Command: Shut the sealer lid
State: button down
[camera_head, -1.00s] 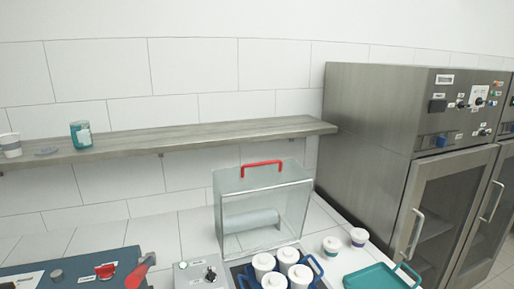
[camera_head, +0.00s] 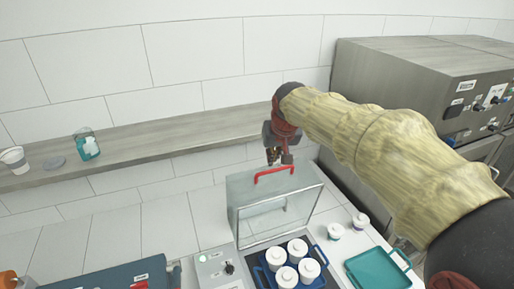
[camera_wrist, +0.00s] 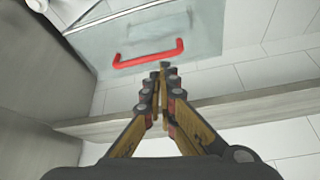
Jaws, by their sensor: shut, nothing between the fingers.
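The sealer lid (camera_head: 245,207) is a clear panelled cover standing raised at the back of the sealer, with a red handle (camera_head: 274,174) along its upper edge. In the wrist view the red handle (camera_wrist: 148,53) lies just beyond my fingertips. My gripper (camera_head: 279,158) is shut and empty, a little above and behind the handle in the head view. It also shows in the wrist view (camera_wrist: 162,72), where its fingertips appear close to the handle; I cannot tell whether they touch. Under the lid, a blue tray (camera_head: 262,272) holds several white lidded cups (camera_head: 297,247).
A grey control box (camera_head: 215,264) stands left of the tray. Two small cups (camera_head: 335,231) and a teal tray (camera_head: 376,270) are at the right. A wall shelf (camera_head: 180,143) runs behind, with a glass (camera_head: 87,145) on it. A steel cabinet (camera_head: 400,80) stands at the right.

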jog(key=w+a+r+p, duration=0.2)
jog(key=w+a+p, duration=0.1)
jog(key=w+a, duration=0.15)
send_over(255, 170)
notch_tip(255, 170, down, 10)
jog(key=shift+s+r, duration=0.1)
jog(key=shift+r, duration=0.15)
jog(key=s, duration=0.3)
jog(key=shift+s+d+p, duration=0.3)
jog(key=shift+d+p, duration=0.1)
jog(key=shift+s+f, duration=0.15)
jog(key=shift+f, duration=0.1)
